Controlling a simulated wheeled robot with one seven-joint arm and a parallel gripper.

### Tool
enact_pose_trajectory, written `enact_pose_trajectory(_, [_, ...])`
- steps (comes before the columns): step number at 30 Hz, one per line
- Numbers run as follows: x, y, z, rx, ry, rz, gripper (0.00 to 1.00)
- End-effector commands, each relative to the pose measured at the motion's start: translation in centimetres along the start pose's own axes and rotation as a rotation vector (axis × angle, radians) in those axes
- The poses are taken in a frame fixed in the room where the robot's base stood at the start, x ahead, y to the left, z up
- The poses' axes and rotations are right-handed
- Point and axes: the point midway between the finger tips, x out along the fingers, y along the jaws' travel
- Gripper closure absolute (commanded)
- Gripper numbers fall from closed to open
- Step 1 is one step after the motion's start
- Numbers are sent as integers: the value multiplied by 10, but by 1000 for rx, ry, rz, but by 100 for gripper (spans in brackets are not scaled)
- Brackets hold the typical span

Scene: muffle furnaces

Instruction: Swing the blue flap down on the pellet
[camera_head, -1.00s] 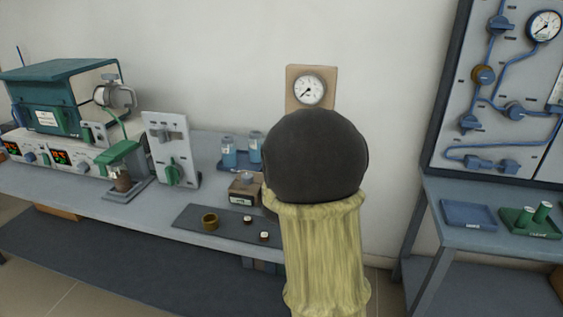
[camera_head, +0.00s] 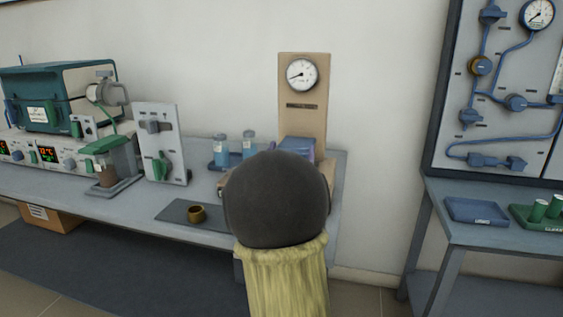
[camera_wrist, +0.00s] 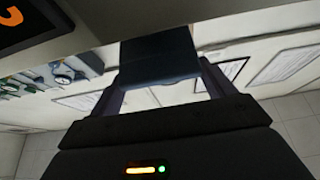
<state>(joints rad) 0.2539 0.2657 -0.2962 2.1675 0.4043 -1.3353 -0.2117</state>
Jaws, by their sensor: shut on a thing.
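The blue flap (camera_wrist: 158,55) shows dark blue between the two fingers of my gripper (camera_wrist: 161,75) in the wrist view. The fingers are shut on it from both sides. In the head view a blue-violet piece (camera_head: 297,147) shows just above my dark rounded arm link, in front of the tan gauge stand (camera_head: 303,108); I cannot tell how much of it is flap and how much finger. My arm hides the gripper's front and the flap's lower part. The pellet is not visible in either view.
A brown ring (camera_head: 197,214) sits on a dark mat (camera_head: 176,210) left of my arm. Blue-capped bottles (camera_head: 221,147) stand behind it. A grey valve panel (camera_head: 160,143) and a green-topped furnace (camera_head: 62,95) stand further left. A second bench (camera_head: 500,205) is at right.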

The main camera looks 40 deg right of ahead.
Motion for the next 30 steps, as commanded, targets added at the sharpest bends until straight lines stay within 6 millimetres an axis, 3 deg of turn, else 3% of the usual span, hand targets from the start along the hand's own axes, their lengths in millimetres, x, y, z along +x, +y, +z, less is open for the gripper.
enact_pose_trajectory(3, [-4, 4, 10, -3, -13, 7, 59])
enact_pose_trajectory(19, [-3, 8, 13, -5, -22, 14, 59])
enact_pose_trajectory(20, [-3, 8, 13, -5, -22, 15, 14])
enact_pose_trajectory(22, [-3, 8, 13, -5, -20, 14, 1])
enact_pose_trajectory(30, [-2, 7, 9, -5, -12, 13, 0])
